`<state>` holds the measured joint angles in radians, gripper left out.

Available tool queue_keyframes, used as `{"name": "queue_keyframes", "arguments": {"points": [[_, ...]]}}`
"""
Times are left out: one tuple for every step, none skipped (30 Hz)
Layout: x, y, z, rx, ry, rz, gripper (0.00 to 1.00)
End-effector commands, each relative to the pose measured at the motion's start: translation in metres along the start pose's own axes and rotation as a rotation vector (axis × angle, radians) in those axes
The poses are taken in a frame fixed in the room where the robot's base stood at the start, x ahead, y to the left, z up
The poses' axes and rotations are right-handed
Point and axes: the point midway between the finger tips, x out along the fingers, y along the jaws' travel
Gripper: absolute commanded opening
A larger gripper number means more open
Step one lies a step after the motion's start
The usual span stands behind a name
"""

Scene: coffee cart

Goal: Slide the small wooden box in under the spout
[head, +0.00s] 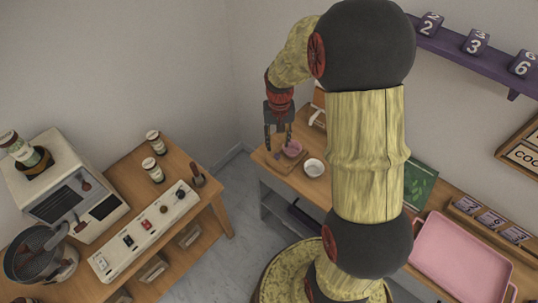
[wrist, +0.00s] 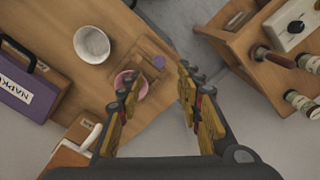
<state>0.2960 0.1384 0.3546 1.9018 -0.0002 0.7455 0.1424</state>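I cannot clearly make out a spout.
A control panel (head: 145,232) and jars (head: 152,170) are on the left cart. A pink tray (head: 460,258) is at right. Floor shows between the counters.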

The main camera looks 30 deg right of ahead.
Motion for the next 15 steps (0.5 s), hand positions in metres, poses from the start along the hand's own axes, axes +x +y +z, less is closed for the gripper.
{"name": "queue_keyframes", "arguments": {"points": [[0.008, 0.0, 0.001, 0.0, -0.004, 0.0, 0.36], [0.013, 0.0, 0.001, 0.0, -0.005, 0.001, 0.36], [0.019, 0.0, 0.002, -0.001, -0.005, 0.001, 0.36], [0.024, 0.0, 0.002, -0.001, -0.005, 0.001, 0.36], [0.029, 0.0, 0.002, -0.001, -0.006, 0.001, 0.36], [0.035, 0.0, 0.002, -0.001, -0.005, 0.001, 0.36], [0.04, 0.0, 0.002, -0.001, -0.005, 0.001, 0.36], [0.044, 0.0, 0.002, -0.001, -0.005, 0.001, 0.36], [0.05, 0.0, 0.002, -0.001, -0.004, 0.001, 0.36], [0.053, 0.0, 0.001, -0.001, -0.003, 0.0, 0.36], [0.056, 0.0, 0.001, -0.001, -0.003, 0.0, 0.36], [0.06, 0.0, 0.001, -0.001, -0.003, 0.0, 0.36], [0.063, 0.0, 0.001, -0.001, -0.003, 0.0, 0.36], [0.065, 0.0, 0.001, -0.001, -0.002, 0.0, 0.36], [0.067, 0.0, 0.001, -0.001, -0.002, 0.0, 0.36]]}}
